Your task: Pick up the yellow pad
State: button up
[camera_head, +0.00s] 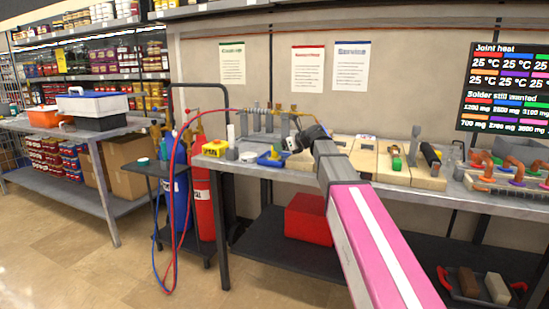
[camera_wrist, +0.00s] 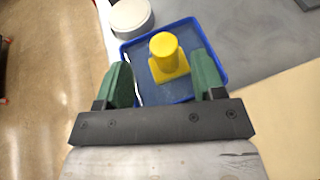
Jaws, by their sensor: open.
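The yellow pad (camera_wrist: 170,69) is a square base with an upright round yellow knob on top. It sits in a shallow blue-rimmed tray (camera_wrist: 222,68) in the wrist view. My gripper (camera_wrist: 159,66) is open, with one green finger to the left of the pad and one to the right. Both fingers show gaps to the pad, and nothing is held. In the head view the blue tray (camera_head: 268,161) lies near the bench's front edge, below the end of my arm. The pad itself is hard to make out there.
A white round container (camera_wrist: 131,18) stands beside the tray at its upper left. In the head view a yellow box (camera_head: 215,148) stands left on the bench. A red cylinder (camera_head: 202,200) on a cart stands left of the bench. Wooden boards (camera_head: 364,155) lie to the right.

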aim_at(275, 154)
jog(key=x, duration=0.5)
jog(key=shift+w+d+r, duration=0.1)
jog(key=shift+w+d, duration=0.05)
jog(key=c, duration=1)
jog(key=shift+r, duration=0.15)
